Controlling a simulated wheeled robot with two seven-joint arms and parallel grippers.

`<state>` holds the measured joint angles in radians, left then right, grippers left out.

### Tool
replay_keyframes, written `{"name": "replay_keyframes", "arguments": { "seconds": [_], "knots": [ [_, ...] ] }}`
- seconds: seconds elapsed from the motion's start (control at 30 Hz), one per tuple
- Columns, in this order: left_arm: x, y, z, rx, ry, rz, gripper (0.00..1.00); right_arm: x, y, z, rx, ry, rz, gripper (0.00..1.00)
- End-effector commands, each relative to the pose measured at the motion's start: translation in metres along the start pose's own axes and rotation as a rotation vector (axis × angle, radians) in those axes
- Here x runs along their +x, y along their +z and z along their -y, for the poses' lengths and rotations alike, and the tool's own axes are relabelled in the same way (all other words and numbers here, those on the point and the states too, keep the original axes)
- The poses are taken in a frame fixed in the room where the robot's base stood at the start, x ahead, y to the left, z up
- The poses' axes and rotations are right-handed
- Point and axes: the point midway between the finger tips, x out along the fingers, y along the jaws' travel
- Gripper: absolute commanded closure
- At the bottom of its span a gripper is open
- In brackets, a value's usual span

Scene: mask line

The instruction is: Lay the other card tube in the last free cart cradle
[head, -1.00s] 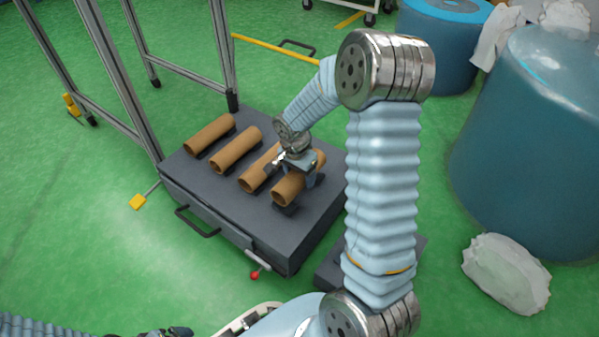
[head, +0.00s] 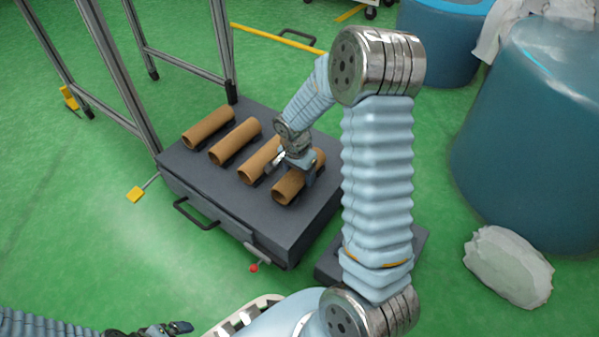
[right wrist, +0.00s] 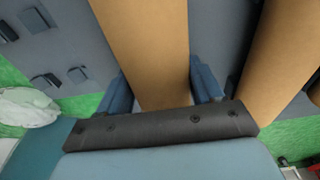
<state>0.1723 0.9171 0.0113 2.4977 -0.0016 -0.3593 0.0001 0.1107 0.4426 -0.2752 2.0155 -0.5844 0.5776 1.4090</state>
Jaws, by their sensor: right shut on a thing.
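The dark grey cart (head: 222,190) carries several brown card tubes side by side. My right gripper (head: 297,170) is at the rightmost card tube (head: 287,188), with its fingers on both sides of it. In the right wrist view, this tube (right wrist: 150,45) runs between the two blue fingers. It is at cradle height, but the gripper hides whether it touches its cradle. The neighbouring tube (head: 259,160) lies to its left on cradle blocks. Two more tubes (head: 234,142) (head: 208,128) lie further left. My left gripper (head: 180,328) is low at the bottom edge, partly cut off.
A metal frame (head: 120,85) stands behind and left of the cart. Blue drums (head: 540,140) and a white bundle (head: 508,265) are at the right. The right wrist view shows bare cradle blocks (right wrist: 45,81) on the grey deck. Green floor (head: 90,230) is open at the left.

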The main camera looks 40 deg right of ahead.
Motion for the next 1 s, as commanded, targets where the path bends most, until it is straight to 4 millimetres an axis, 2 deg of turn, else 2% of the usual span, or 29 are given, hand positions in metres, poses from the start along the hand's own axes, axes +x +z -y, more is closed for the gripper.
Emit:
{"name": "replay_keyframes", "arguments": {
  "seconds": [0.4,0.43,0.6,0.87,1.0],
  "knots": [
    [0.0,0.0,0.0,0.0,0.0,0.0,0.04,0.006,0.001,0.0,0.0,-0.001,0.0,0.65],
    [0.0,0.0,0.0,0.0,0.0,0.0,0.04,0.006,0.001,0.0,0.0,-0.001,0.0,0.31],
    [0.0,0.0,0.0,0.0,0.0,0.0,0.04,0.006,0.001,0.0,0.0,-0.001,0.0,0.05],
    [0.0,0.0,0.0,0.0,0.0,0.0,0.04,0.006,0.001,0.0,0.0,-0.001,0.0,0.04],
    [-0.004,0.0,-0.002,0.0,0.0,0.001,0.04,-0.005,0.0,0.0,0.0,-0.001,-0.001,0.04]
  ]
}}
